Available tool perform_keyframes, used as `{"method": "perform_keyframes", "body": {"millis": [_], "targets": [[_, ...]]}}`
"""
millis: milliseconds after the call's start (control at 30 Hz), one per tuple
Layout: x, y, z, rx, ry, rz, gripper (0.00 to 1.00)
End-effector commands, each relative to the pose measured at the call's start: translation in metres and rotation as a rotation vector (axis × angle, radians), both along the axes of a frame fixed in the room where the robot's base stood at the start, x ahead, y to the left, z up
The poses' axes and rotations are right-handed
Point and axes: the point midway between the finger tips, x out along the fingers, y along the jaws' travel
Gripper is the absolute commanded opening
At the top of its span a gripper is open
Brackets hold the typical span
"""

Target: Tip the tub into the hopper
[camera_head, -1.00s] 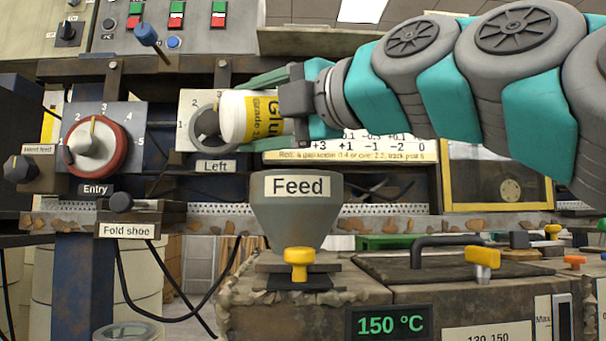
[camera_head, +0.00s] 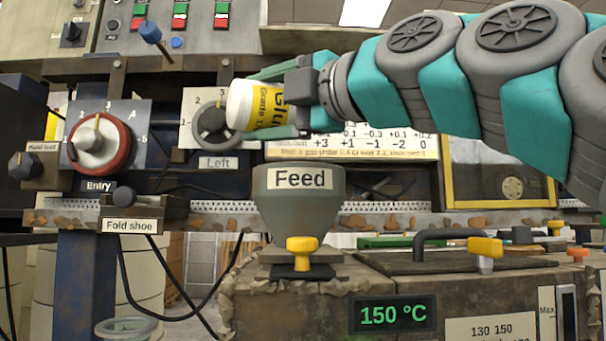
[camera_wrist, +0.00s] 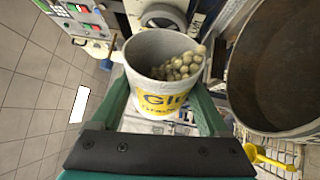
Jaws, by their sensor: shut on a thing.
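The tub (camera_head: 240,105) is white with a yellow glue label. In the head view it lies tilted almost on its side, its mouth end toward the left, above the hopper. My gripper (camera_head: 272,104) is shut around it, one finger on each side. The wrist view shows the tub (camera_wrist: 163,103) between the fingers of my gripper (camera_wrist: 165,85), with beige pellets (camera_wrist: 180,68) heaped toward the right inside it. The grey hopper (camera_head: 300,205), labelled Feed, stands below the tub. In the wrist view the hopper (camera_wrist: 270,85) is open and dark inside, right of the tub and apart from it.
The Left dial (camera_head: 212,120) and the Entry dial (camera_head: 98,143) are behind and left of the tub. A yellow knob (camera_head: 302,245) sits below the hopper. A black handle (camera_head: 450,236) stands on the lid at right. A 150 °C display (camera_head: 393,314) is in front.

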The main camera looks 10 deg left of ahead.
Motion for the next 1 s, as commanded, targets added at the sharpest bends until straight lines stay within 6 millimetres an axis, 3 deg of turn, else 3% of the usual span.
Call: {"method": "perform_keyframes", "body": {"millis": [1000], "targets": [[0.0028,-0.0032,-0.0082,0.090,0.072,0.000,0.18]]}}
